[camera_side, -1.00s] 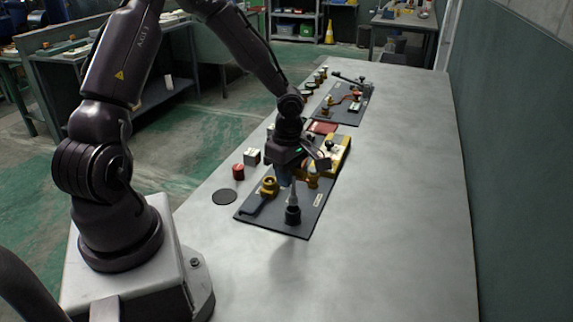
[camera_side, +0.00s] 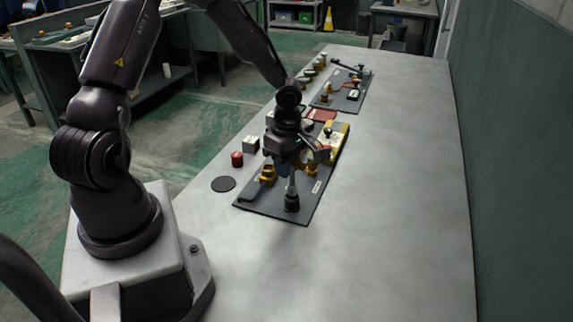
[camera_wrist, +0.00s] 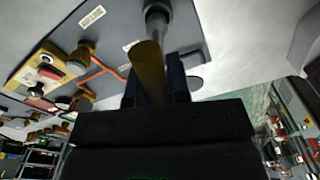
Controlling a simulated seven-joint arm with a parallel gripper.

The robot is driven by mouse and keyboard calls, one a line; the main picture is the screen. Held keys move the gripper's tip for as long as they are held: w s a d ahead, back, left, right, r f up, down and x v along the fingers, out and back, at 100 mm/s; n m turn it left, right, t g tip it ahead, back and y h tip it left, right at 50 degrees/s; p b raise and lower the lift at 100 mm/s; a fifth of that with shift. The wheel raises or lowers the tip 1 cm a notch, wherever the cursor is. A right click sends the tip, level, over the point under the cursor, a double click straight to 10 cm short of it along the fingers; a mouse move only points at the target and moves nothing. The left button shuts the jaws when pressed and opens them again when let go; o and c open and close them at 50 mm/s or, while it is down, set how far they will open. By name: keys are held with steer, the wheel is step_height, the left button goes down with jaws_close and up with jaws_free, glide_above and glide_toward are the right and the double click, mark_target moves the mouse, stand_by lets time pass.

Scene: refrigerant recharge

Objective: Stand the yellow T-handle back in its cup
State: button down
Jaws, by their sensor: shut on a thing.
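My gripper (camera_side: 288,170) is low over the near end of the dark mat (camera_side: 308,200). In the wrist view, its jaws (camera_wrist: 156,88) are closed around the yellow T-handle (camera_wrist: 148,65), whose bar points toward the camera. In the side view, a grey shaft (camera_side: 291,184) runs down below the jaws to the black cup (camera_side: 292,203) near the mat's front edge. The shaft looks close to upright and lined up with the cup. I cannot tell how deep its lower end sits. My jaws hide most of the handle in the side view.
A brass fitting (camera_side: 267,174) and a yellow block (camera_side: 336,140) are on the mat close to my gripper. A red-topped part (camera_side: 237,159), a grey cube (camera_side: 251,144) and a black disc (camera_side: 223,184) lie left of it. The table's right side is clear.

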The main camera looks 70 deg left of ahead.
steer(key=shift+f, duration=1.85)
steer(key=c, duration=0.7)
jaws_free()
steer(key=shift+r, duration=3.5)
